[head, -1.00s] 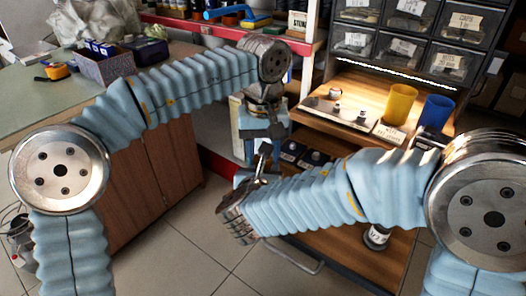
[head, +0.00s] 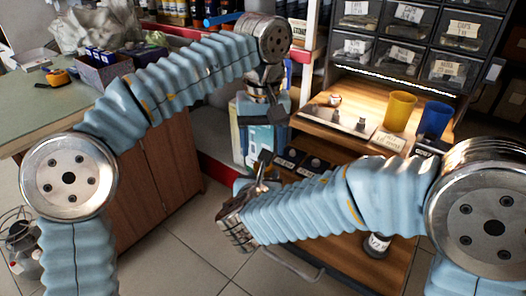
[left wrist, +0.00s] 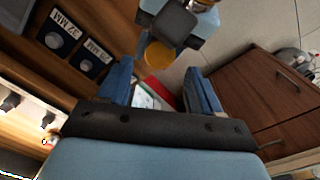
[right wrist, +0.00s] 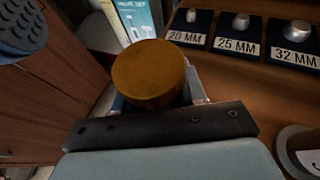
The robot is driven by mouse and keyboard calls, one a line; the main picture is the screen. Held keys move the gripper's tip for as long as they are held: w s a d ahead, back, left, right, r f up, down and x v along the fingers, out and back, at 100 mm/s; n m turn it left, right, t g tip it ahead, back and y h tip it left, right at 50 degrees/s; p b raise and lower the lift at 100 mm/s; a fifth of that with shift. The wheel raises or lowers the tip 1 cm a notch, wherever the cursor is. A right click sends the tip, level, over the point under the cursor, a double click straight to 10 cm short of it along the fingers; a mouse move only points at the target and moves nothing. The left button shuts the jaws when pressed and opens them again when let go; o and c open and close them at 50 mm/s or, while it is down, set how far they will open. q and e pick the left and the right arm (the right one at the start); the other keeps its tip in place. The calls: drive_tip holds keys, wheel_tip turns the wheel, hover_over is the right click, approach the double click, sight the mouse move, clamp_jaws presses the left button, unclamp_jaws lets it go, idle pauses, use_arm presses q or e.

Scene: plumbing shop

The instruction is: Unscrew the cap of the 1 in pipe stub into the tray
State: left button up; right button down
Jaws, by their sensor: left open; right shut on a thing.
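A round brass-coloured cap (right wrist: 148,72) sits between the fingers of my right gripper in the right wrist view. It also shows in the left wrist view (left wrist: 160,56). The pipe stub under it is hidden, so I cannot tell how the fingers grip it. My right gripper (head: 263,168) is shut on this piece, held in the air before the shelves. My left gripper (head: 274,110) is open and empty, above and apart from it. In the left wrist view the cap lies beyond the gap between the left fingers (left wrist: 160,88). I cannot make out the tray for certain.
Shelves at the right hold a yellow cup (head: 398,111), a blue cup (head: 434,121) and a pale plate (head: 340,121) with small metal pieces. Black size blocks (right wrist: 237,30) stand close to my right gripper. A green-topped bench (head: 38,112) is at the left.

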use_arm(q)
wheel_tip(320, 180, up, 3)
drive_tip(key=m, duration=0.2)
drive_tip(key=shift+m, duration=0.4)
drive_tip(key=shift+a, duration=0.1)
wheel_tip(320, 180, down, 8)
drive_tip(key=shift+r, duration=0.2)
drive_tip(key=c, duration=1)
drive_tip(key=n, duration=0.3)
drive_tip(key=shift+c, duration=0.3)
